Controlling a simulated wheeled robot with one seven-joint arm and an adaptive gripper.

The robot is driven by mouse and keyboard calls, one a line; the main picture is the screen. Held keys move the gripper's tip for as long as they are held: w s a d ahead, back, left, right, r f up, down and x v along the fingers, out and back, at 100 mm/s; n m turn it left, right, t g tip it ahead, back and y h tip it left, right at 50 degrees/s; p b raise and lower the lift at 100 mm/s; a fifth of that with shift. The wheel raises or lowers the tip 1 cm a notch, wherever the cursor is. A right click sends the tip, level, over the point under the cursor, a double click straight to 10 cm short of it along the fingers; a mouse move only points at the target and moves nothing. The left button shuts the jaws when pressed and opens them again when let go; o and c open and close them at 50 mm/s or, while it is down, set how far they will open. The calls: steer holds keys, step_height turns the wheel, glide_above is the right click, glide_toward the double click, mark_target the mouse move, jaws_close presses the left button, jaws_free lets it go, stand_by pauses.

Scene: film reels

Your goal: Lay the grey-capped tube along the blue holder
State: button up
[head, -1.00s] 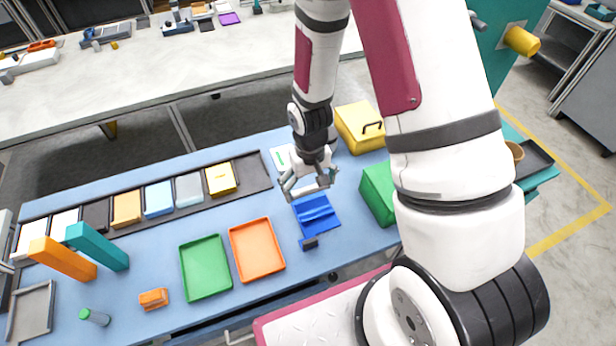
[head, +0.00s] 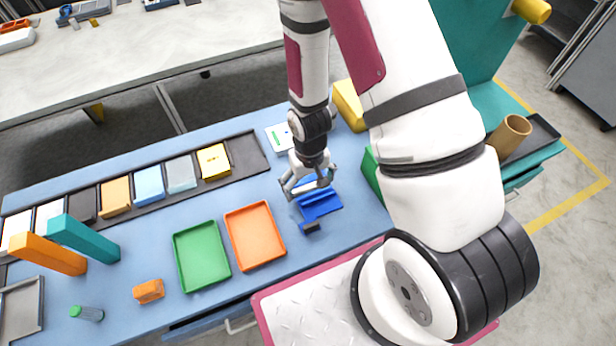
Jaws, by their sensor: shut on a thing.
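My gripper (head: 311,181) points down at the back-left edge of the blue holder (head: 320,208), close above it. It is shut on a pale, slim tube (head: 312,187), which lies roughly level across the fingertips. The tube's cap colour is too small to make out. The holder is a blue piece with a raised ridge, on the blue tabletop. My gripper hides its back part. I cannot tell whether the tube touches the holder.
A dark block (head: 311,227) is at the holder's front. An orange tray (head: 254,236) and a green tray (head: 201,257) lie to its left. A green-ended cylinder (head: 87,313) lies front left. A tan cup (head: 508,135) stands at right.

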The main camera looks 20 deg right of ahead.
steer(key=shift+f, duration=0.4)
steer(key=o, duration=0.9)
steer(key=shift+o, duration=0.2)
step_height(320, 180, up, 12)
stand_by(0.6)
